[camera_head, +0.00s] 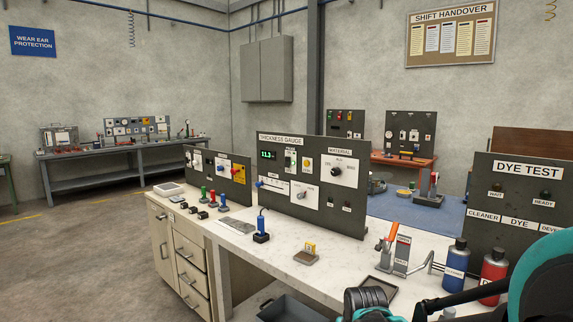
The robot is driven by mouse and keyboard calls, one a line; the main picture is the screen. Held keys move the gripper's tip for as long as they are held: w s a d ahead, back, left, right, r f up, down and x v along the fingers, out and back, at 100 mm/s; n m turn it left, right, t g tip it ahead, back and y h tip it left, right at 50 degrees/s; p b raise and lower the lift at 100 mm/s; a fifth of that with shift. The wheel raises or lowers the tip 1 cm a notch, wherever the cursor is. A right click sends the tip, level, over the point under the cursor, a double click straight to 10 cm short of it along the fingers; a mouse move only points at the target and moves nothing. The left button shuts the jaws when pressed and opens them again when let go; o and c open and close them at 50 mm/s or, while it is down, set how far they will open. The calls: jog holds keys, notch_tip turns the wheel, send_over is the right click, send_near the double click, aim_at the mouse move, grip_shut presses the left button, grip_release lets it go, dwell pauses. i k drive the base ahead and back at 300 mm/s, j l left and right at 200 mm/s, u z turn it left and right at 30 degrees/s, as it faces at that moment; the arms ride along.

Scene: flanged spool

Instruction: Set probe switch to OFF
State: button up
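The dark thickness gauge panel (315,215) stands upright on the white bench, with a lit green display (267,155) at its upper left. It carries a white plate with a green part (290,160), a yellow button (307,163), a large black material knob (338,172), a blue-handled control (260,184) and a white plate with a small knob (303,195). The small labels are too blurred to tell which control is the probe switch or how it is set. Teal and black parts of my arm show at the lower right; my gripper's fingers cannot be made out.
Farther right stand an orange-handled tool (388,240), a blue bottle (455,260) and a red bottle (493,274). The dye test panel (520,200) rises behind the bottles.

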aim_at(288, 159)
jog(key=i+j+u, duration=0.3)
jog(key=i, duration=0.25)
jog(key=i+j+u, duration=0.2)
jog(key=i+u, duration=0.15)
jog(key=i, duration=0.2)
jog(key=i+u, duration=0.3)
jog(key=i, duration=0.25)
